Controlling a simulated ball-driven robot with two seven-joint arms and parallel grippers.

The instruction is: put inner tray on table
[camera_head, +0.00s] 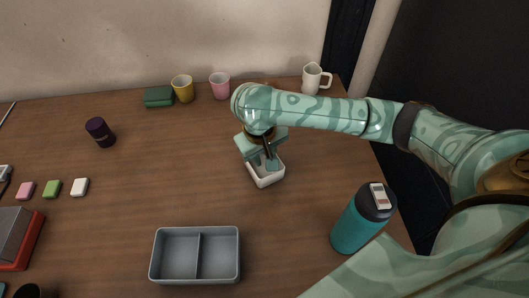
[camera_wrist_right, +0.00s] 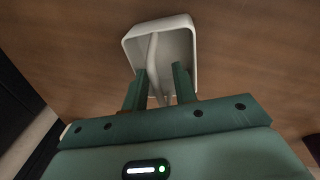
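A small white tray (camera_head: 267,181) with a raised rim is at the middle right of the table, under my right gripper (camera_head: 268,160). It appears to rest on the table. In the right wrist view the white tray (camera_wrist_right: 183,45) has a curved white strip, like a handle, running down from it. The fingers of my right gripper (camera_wrist_right: 160,80) are apart on either side of this strip, with a gap showing. The fingertips are partly hidden in the head view. A grey tray (camera_head: 199,254) with two empty compartments stands at the front. My left gripper is out of view.
A teal bottle (camera_head: 357,225) stands front right, close to my right arm. A white mug (camera_head: 315,79), pink cup (camera_head: 220,86), yellow cup (camera_head: 182,88) and green block (camera_head: 158,97) line the back. A dark jar (camera_head: 100,132) stands left.

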